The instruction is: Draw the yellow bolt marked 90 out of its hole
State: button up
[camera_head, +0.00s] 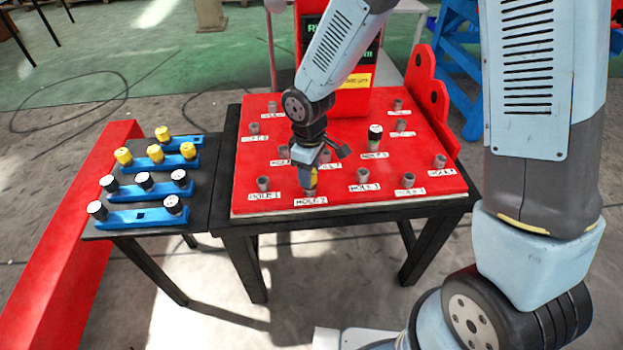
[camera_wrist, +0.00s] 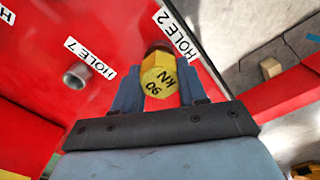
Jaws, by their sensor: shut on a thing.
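The yellow bolt marked 90 kN (camera_wrist: 159,80) sits between the two fingers of my gripper (camera_wrist: 160,90), with its marked end facing the wrist camera. In the head view my gripper (camera_head: 310,170) points down at the front of the red board (camera_head: 330,205), shut on the yellow bolt (camera_head: 309,181). The bolt is upright over the grey-brown sleeve (camera_head: 309,193) at the label HOLE 2 (camera_wrist: 175,31). A brown rim shows beyond the bolt in the wrist view. I cannot tell how deep the bolt sits in the sleeve.
Left, a dark side table (camera_head: 200,215) carries blue racks (camera_head: 140,217) with yellow and black bolts. A red panel (camera_head: 335,60) stands behind.

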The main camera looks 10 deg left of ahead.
jog(key=shift+c, duration=0.8)
jog(key=shift+r, duration=2.9)
